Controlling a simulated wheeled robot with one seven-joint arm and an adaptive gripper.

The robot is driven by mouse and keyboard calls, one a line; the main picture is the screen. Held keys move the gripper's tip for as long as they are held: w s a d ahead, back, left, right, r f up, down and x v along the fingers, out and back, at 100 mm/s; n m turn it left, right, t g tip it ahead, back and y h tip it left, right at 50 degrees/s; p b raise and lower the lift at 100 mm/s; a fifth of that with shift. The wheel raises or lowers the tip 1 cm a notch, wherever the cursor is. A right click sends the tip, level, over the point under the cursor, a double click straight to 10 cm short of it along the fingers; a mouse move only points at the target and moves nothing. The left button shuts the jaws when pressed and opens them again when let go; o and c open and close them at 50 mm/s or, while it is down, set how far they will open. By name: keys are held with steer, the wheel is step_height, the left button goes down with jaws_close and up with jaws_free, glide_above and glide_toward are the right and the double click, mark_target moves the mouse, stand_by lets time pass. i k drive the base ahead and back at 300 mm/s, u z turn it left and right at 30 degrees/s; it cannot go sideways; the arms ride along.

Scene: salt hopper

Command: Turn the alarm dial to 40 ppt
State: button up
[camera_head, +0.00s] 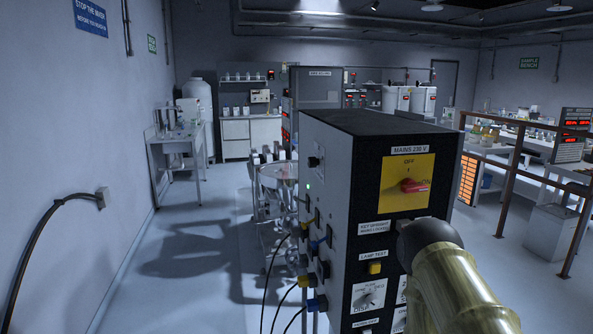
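A tall control cabinet (338,200) stands close in front of me, with a black front panel. Low on that panel is a small rotary dial (369,299) with tiny lettering that I cannot read. To its right, another white dial plate (400,320) is mostly hidden by my arm and the frame edge. I cannot tell which, if either, is the alarm dial, and no "40 ppt" mark is legible. My arm covers the panel's lower right. My gripper does not show.
A red rotary switch (413,186) on a yellow plate sits under a "MAINS 230 V" label. Below it is a yellow lamp test button (375,267). Cables with coloured plugs (316,304) stick out of the cabinet's left side. A brown railing (510,185) stands right. The left floor is clear.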

mark_target(313, 162)
steer(key=u, duration=1.65)
steer(key=i, duration=1.25)
steer(key=z, duration=0.65)
